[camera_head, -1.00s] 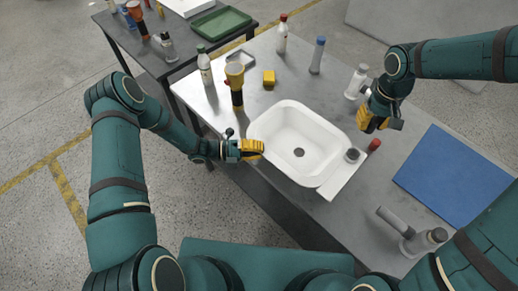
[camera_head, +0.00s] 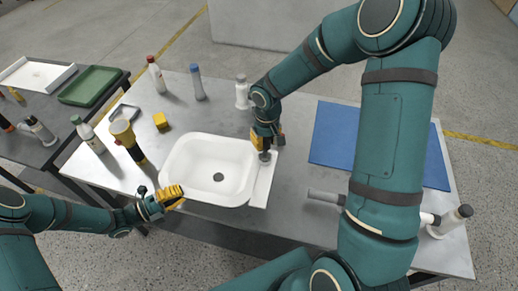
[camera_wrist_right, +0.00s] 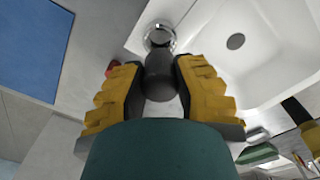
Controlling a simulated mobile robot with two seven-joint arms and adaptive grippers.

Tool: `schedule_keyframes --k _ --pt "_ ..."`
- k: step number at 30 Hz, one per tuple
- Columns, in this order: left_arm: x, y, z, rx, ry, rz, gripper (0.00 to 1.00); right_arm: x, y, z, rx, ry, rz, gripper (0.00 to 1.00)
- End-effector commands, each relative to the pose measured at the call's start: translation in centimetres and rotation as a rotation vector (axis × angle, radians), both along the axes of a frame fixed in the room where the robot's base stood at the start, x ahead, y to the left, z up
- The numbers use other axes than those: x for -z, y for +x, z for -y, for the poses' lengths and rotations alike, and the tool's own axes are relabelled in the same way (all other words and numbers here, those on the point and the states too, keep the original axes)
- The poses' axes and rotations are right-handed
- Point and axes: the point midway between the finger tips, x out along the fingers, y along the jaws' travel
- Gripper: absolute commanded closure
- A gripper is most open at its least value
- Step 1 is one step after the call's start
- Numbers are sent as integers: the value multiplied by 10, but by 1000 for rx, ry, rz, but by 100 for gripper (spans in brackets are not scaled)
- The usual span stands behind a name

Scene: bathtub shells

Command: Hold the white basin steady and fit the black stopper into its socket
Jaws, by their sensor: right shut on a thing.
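The white basin (camera_head: 190,150) sits on the grey table, its drain hole facing up. A flat ledge (camera_head: 258,190) runs along its right side and carries a round metal-rimmed socket (camera_wrist_right: 159,37). My right gripper (camera_head: 266,142) is over this ledge. In the right wrist view its yellow fingers (camera_wrist_right: 160,92) are shut on the black stopper (camera_wrist_right: 160,72), whose far end is at the socket's near edge. I cannot tell whether it touches or enters the socket. My left gripper (camera_head: 171,196) is at the basin's front left corner; its grip on the rim is unclear.
A yellow-and-black flashlight (camera_head: 128,140), a yellow block (camera_head: 161,121) and several bottles stand left of and behind the basin. A blue mat (camera_head: 330,135) lies to the right. A grey-handled tool (camera_head: 325,196) lies in front of the mat. Clear table separates basin and mat.

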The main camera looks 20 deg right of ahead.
Motion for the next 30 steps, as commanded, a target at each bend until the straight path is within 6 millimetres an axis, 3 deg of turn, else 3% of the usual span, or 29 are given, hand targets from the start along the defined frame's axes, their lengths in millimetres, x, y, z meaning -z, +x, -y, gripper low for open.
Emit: schedule_keyframes --k 3,10,16,28,29,30 --pt "0 0 0 0 0 0 100 19 -1 0 -1 2 -2 100" --pt "0 0 0 0 0 0 100 35 0 0 -1 1 -1 100" --pt "0 0 0 0 0 0 100 61 0 0 -1 1 -2 100" --pt "0 0 0 0 0 0 100 67 0 0 -1 0 1 100" --pt "0 0 0 0 0 0 100 67 0 0 -1 0 1 66" --pt "0 0 0 0 0 0 100 67 0 0 -1 0 1 52"
